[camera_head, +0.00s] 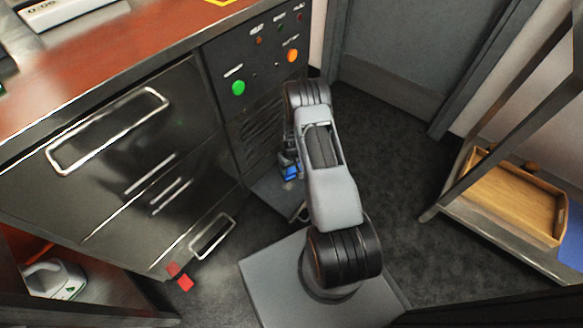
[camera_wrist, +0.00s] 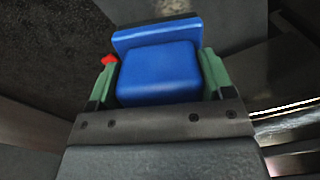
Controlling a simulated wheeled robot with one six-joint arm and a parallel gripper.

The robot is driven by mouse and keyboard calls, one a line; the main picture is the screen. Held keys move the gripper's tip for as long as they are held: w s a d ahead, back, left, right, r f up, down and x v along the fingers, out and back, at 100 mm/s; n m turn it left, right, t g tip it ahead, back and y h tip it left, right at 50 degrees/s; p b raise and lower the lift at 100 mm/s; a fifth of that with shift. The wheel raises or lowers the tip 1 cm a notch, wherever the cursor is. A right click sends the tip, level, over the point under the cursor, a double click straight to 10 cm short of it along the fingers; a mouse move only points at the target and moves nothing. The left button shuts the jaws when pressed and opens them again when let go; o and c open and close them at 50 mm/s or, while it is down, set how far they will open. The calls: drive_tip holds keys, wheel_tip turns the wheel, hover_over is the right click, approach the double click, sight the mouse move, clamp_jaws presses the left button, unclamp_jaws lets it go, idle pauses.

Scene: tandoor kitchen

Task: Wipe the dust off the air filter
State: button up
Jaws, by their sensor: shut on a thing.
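My gripper (camera_wrist: 158,78) is shut on a blue block-shaped tool (camera_wrist: 158,88) with a wider flat blue plate at its far end. Green fingers press on both sides of it. In the head view, the blue tool (camera_head: 291,172) shows low beside the dark control cabinet, partly hidden by my arm. A flat grey panel (camera_head: 268,198) sticks out low from the cabinet, just below the tool; it may be the air filter, but I cannot tell. Dust cannot be made out on it. Whether the tool touches the panel is unclear.
The cabinet has a vent grille (camera_head: 262,132), a green button (camera_head: 238,88) and an orange one (camera_head: 292,56). Steel drawers with handles (camera_head: 212,237) stand left. Red pieces (camera_head: 186,283) lie near the floor. A shelf with a wooden tray (camera_head: 515,200) is right. Dark floor (camera_head: 390,150) is clear.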

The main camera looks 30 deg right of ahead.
sight(286, 181)
drive_tip(key=shift+f+b, duration=2.05)
drive_tip(key=shift+f, duration=1.15)
drive_tip(key=shift+s+a+f+p, duration=0.2)
drive_tip(key=shift+s+a+p, duration=0.15)
drive_tip(key=shift+a, duration=0.4)
drive_tip(key=shift+s+a+f+p, duration=0.15)
drive_tip(key=shift+s+a+p, duration=0.15)
drive_tip(key=shift+a, duration=0.45)
drive_tip(key=shift+c, duration=0.3)
drive_tip(key=shift+s+a+r, duration=0.1)
drive_tip(key=shift+s+a, duration=0.05)
drive_tip(key=shift+a, duration=0.2)
drive_tip(key=shift+d+f, duration=0.1)
drive_tip(key=shift+f, duration=0.1)
drive_tip(key=d, duration=0.1)
drive_tip(key=w+d+b, duration=0.1)
drive_tip(key=d, duration=0.1)
drive_tip(key=shift+w+d, duration=0.3)
drive_tip(key=shift+d, duration=0.05)
drive_tip(key=shift+a+r+p, duration=0.1)
drive_tip(key=shift+r+p, duration=2.35)
drive_tip(key=shift+r, duration=1.65)
